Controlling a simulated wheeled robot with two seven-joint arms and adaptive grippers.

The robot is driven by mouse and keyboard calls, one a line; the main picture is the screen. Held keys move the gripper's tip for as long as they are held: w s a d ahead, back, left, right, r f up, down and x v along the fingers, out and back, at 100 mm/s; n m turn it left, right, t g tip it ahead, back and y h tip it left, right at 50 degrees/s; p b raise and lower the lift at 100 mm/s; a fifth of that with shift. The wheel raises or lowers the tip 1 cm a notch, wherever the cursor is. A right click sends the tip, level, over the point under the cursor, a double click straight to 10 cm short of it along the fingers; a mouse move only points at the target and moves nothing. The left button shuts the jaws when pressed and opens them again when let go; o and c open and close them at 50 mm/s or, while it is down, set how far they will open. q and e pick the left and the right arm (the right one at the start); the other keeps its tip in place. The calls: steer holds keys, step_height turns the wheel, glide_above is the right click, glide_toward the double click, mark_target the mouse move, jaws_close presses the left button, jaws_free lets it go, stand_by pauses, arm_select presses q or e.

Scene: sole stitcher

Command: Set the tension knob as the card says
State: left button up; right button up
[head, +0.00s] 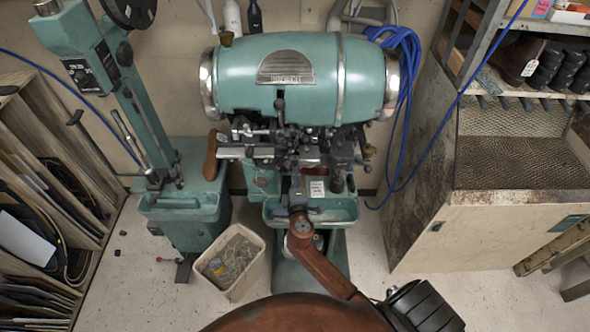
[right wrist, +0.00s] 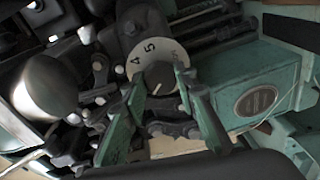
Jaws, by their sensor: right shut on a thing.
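The tension knob (right wrist: 163,75) is a dark round knob on a pale dial in the right wrist view. The numbers 4 and 5 show at the dial's upper left. Its light pointer line points down and slightly left. The other numbers are hidden or not legible. My right gripper (right wrist: 164,82) is shut on the knob, one finger on each side. In the head view my right gripper (head: 298,192) reaches up to the front of the green stitcher (head: 285,75). A small white card (head: 317,188) is just right of the gripper; its text is too small to read. My left gripper is out of view.
Dark metal mechanism parts (head: 300,150) crowd just above the gripper. A bin (head: 240,262) stands on the floor at the lower left of the machine. A green post machine (head: 150,110) is left, a wooden cabinet (head: 490,225) right. Floor between machine and cabinet is clear.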

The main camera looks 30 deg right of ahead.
steer(key=shift+f+n, duration=0.15)
steer(key=shift+n, duration=0.25)
steer(key=o, duration=1.2)
steer(key=shift+c, duration=0.2)
steer(key=shift+a, duration=0.1)
steer(key=v, duration=1.2)
